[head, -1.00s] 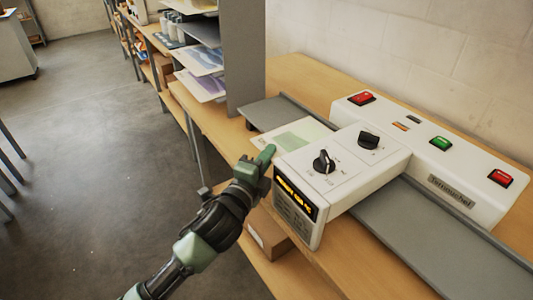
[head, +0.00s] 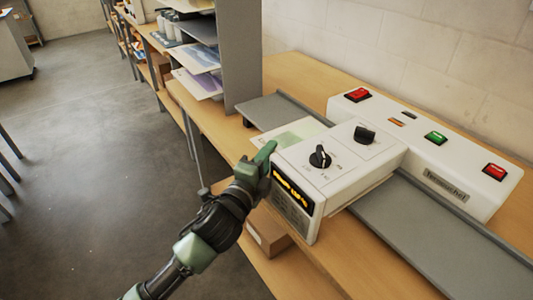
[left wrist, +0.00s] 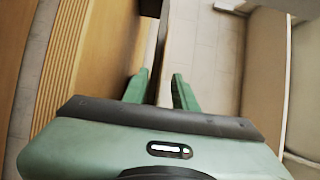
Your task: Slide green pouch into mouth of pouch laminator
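The green pouch (head: 290,135), a pale sheet with a light green area, lies flat beside the white pouch laminator (head: 345,160). Its right end meets the laminator's body; the mouth is hidden from this side. My left gripper (head: 268,152) is at the pouch's near edge, close to the laminator's front left corner. In the left wrist view the two green fingers (left wrist: 164,90) stand apart, with a thin dark strip between them that I cannot identify. I cannot tell whether they touch the pouch. My right gripper is not in view.
A grey tray strip (head: 270,110) runs along the wooden table (head: 300,72), and continues right of the laminator. A grey upright panel and shelves with sheets (head: 200,85) stand at the back left. A cardboard box (head: 268,235) sits below the table.

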